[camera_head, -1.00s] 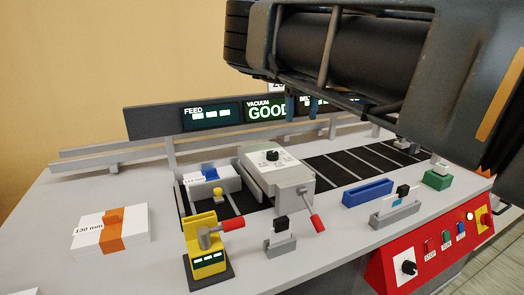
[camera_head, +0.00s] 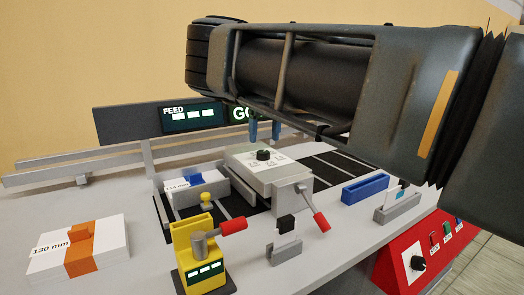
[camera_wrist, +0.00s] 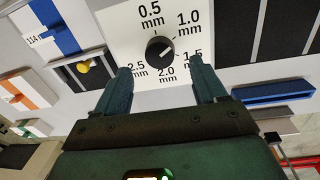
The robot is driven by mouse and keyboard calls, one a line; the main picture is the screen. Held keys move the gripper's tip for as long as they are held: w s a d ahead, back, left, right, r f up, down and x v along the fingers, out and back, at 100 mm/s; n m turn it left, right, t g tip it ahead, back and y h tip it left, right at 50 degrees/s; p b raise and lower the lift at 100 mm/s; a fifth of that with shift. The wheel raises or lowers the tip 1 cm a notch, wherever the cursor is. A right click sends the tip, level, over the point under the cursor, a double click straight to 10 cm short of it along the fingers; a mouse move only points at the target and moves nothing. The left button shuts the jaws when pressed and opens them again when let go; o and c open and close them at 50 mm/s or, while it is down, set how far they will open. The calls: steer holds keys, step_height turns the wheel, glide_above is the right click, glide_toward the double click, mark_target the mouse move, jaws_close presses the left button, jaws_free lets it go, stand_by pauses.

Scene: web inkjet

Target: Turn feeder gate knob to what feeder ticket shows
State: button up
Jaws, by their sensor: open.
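The feeder gate knob (camera_head: 263,155) is a small black round knob on top of a light grey block (camera_head: 285,173). In the wrist view the knob (camera_wrist: 160,50) sits on a white dial plate (camera_wrist: 205,45) marked 0.5, 1.0, 1.5, 2.0 and 2.5 mm. Its light pointer line appears to slant toward the right side; the exact mark is hard to tell. My gripper (camera_head: 265,138) is open and empty, fingers pointing down just above the knob. In the wrist view the fingers (camera_wrist: 162,75) stand apart on either side, not touching it. I cannot identify a feeder ticket for certain.
A red-handled lever (camera_head: 321,221) sticks out on the block's right. A yellow device (camera_head: 197,235) with a red handle and a grey card holder (camera_head: 286,250) stand in front. A banded white stack (camera_head: 105,255) lies left. A blue tray (camera_head: 365,190) is right.

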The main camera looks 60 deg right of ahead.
mark_target(263, 151)
steer(key=shift+w+a+f, duration=0.1)
steer(key=shift+a+f, duration=0.05)
steer(key=shift+f, duration=2.35)
steer(key=c, duration=1.1)
steer(key=shift+o, duration=0.2)
